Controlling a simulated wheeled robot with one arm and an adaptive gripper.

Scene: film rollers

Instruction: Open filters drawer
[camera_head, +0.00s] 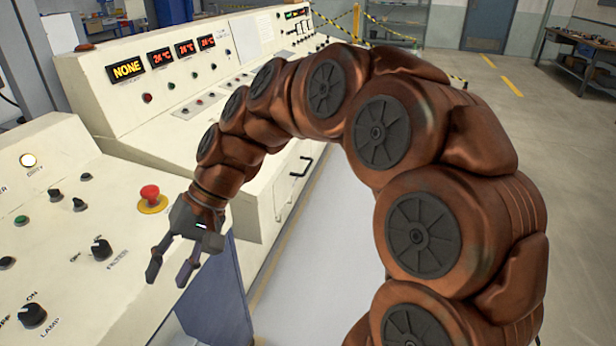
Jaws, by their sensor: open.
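A black bar handle (301,167) is on the cream front face of the console, behind my arm's curve. The panel around it (285,196) looks flush with the console front. No label is readable there, so I cannot tell for sure that it is the filters drawer. My gripper (169,272) points down with its two fingers apart and nothing between them. It is nearer the camera and to the left of the handle, well apart from it, in front of the near control desk.
The long console (127,70) has lit displays. Pale floor (318,262) lies clear beside it.

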